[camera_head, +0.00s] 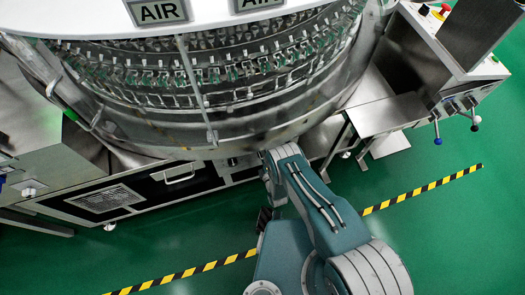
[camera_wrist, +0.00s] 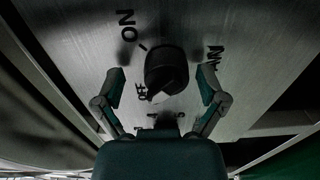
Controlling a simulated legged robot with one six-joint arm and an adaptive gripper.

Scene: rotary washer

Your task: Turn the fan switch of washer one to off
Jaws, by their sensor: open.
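In the wrist view a round black switch knob (camera_wrist: 165,68) stands out from a brushed metal panel (camera_wrist: 85,50). An ON label (camera_wrist: 126,24) is to its upper left, and a smaller OFF label (camera_wrist: 142,91) is close to its lower left edge. My gripper (camera_wrist: 162,82) is open, with one finger on each side of the knob. Gaps show between both fingers and the knob, and nothing is held. In the head view the large round washer (camera_head: 215,125) fills the upper middle. My gripper and the knob are hidden there, behind my arm and under the washer's rim.
More dark lettering (camera_wrist: 212,57) is partly visible right of the knob. In the head view, a low cabinet with a vent grille (camera_head: 105,199) is at left, and a metal side table (camera_head: 390,115) at right. Green floor with a yellow-black stripe (camera_head: 425,190) is clear in front.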

